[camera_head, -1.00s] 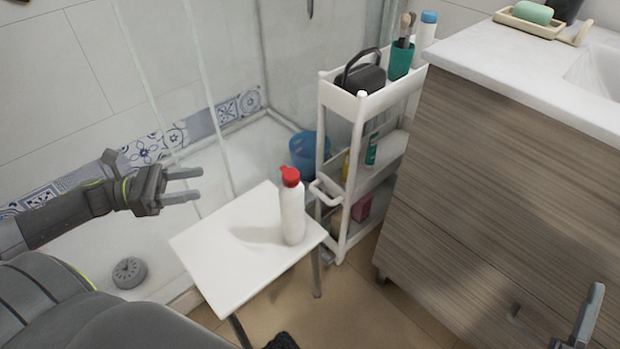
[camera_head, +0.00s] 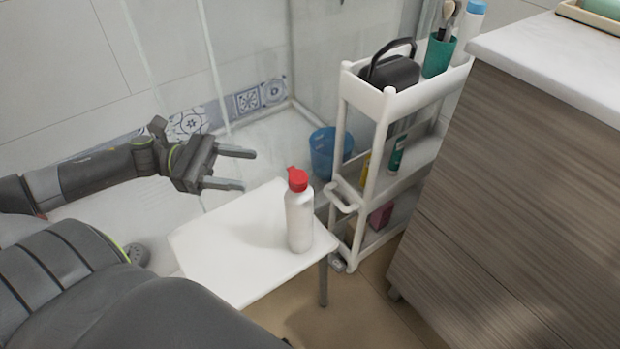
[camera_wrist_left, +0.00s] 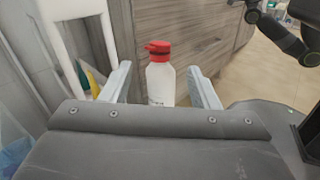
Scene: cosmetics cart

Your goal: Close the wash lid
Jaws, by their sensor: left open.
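The wash bottle (camera_head: 300,222) is white and stands upright near the right edge of a small white table (camera_head: 222,250). Its red lid (camera_head: 297,179) has a small part sticking up at the upper left in the head view.
A white cart (camera_head: 383,100) with a dark bag (camera_head: 390,72), a teal cup (camera_head: 438,56) and bottles stands behind and right of the table. A blue bucket (camera_head: 328,153) is behind the bottle. A wooden cabinet (camera_head: 520,190) fills the right. The table's left part is bare.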

